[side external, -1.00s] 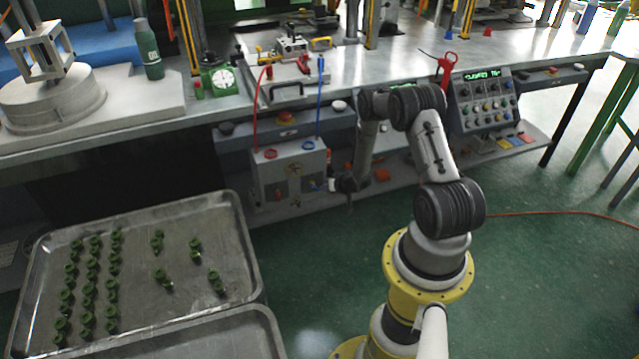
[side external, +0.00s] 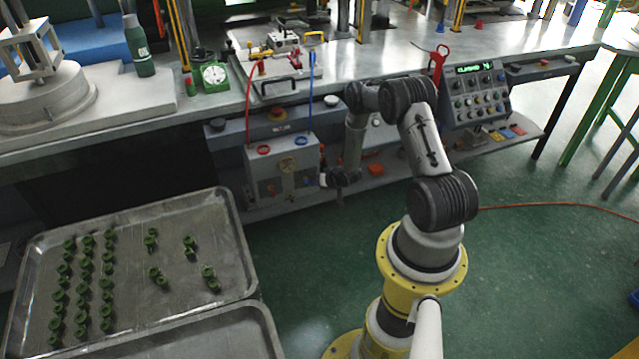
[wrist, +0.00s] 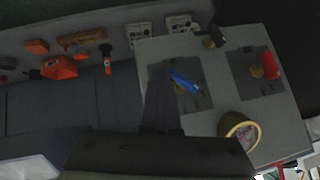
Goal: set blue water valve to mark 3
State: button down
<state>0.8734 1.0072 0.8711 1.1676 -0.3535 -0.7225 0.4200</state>
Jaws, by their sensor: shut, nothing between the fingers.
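The blue water valve handle (wrist: 184,82) shows in the wrist view on a dark plate on the grey box's face. It lies slanted, and I cannot read any marks around it. My gripper (wrist: 160,75) is shut and empty; its dark fingers end just left of the blue handle, and I cannot tell whether they touch it. In the side external view my gripper (side external: 325,180) is low beside the right side of the grey valve box (side external: 262,174).
A red valve handle (wrist: 271,65) and a round yellow-rimmed gauge (wrist: 240,130) sit near the blue handle. Red and blue hoses (side external: 311,90) rise above the box. A metal tray (side external: 225,235) of green parts stands at lower left. Open floor lies right of my base.

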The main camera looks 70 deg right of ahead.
jog(key=v, duration=1.4)
jog(key=shift+f, duration=0.2)
jog(key=w+a+r+n+g+h, duration=0.1)
jog(key=w+r, duration=0.3)
jog(key=shift+w+a+r+n+h, duration=0.2)
jog(key=shift+w+r+n+h, duration=0.1)
jog(key=shift+r, duration=0.1)
jog(key=shift+f, duration=0.1)
